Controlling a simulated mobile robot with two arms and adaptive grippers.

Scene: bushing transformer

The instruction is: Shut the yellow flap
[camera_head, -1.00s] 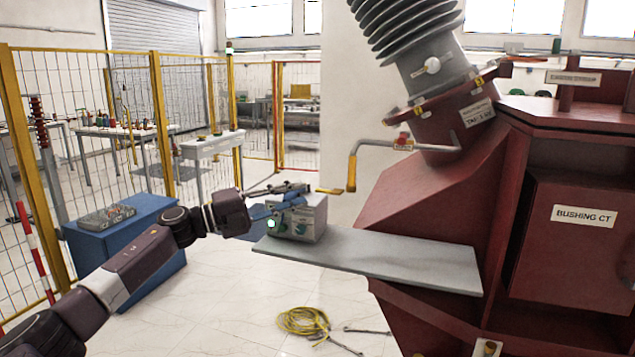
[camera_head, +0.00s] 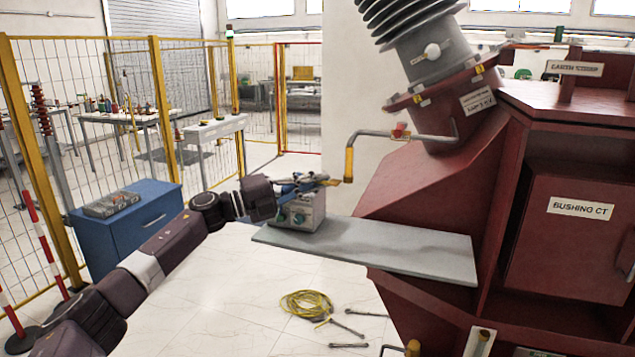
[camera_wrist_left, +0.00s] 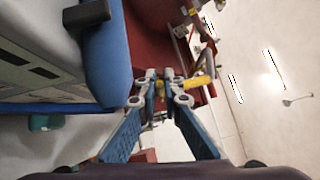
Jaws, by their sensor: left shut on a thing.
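My left gripper (camera_head: 322,180) reaches in from the left, above a grey instrument box (camera_head: 302,212) on a grey shelf. A small yellow piece (camera_head: 333,183), seemingly the yellow flap, is at its fingertips. In the left wrist view, the blue fingers of the left gripper (camera_wrist_left: 165,86) come together at their metal tips. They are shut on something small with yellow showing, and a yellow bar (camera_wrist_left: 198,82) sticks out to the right. The tips hide most of the flap and its hinge. My right gripper is not in view.
The grey shelf (camera_head: 400,250) juts from the red transformer (camera_head: 430,200). A yellow coiled cable (camera_head: 306,303) lies on the floor. A blue cabinet (camera_head: 130,225) stands at left.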

